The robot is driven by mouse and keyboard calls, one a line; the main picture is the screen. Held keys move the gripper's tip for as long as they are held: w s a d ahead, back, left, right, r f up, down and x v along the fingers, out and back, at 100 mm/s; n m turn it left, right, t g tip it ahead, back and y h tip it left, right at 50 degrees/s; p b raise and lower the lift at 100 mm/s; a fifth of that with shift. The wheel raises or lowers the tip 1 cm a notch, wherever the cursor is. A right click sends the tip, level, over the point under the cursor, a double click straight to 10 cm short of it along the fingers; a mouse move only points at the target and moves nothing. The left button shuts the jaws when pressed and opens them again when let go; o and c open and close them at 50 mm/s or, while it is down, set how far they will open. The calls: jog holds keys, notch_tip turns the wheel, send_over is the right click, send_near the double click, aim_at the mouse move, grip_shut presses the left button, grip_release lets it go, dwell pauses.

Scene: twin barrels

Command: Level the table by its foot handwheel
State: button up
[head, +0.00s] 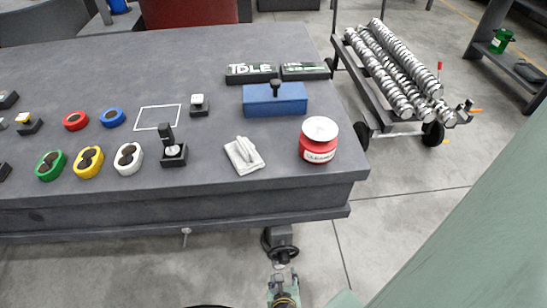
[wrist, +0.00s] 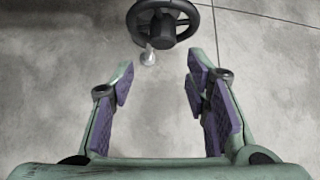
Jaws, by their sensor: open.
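The dark foot handwheel (head: 267,243) sits under the front right of the grey table (head: 60,195), below a grey block on the table's underside. In the wrist view the black handwheel (wrist: 163,35) is at the top, with a spoked hub and a small pale knob (wrist: 149,57) on its near side. My gripper (wrist: 160,85) is open, with purple-padded fingers apart and only bare floor between them. The wheel lies beyond the fingertips, apart from them. In the head view my gripper (head: 283,284) is at the bottom, below the wheel.
The tabletop holds a red jar (head: 318,150), a folded cloth (head: 244,155), a blue block (head: 275,107) and several coloured rings. A cart (head: 370,105) with metal shafts stands at the right. The floor around the wheel is clear.

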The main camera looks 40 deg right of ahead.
aim_at(285, 263)
jog(key=x, duration=1)
jog(key=shift+d, duration=0.3)
jog(key=shift+c, duration=0.4)
jog(key=c, duration=0.8)
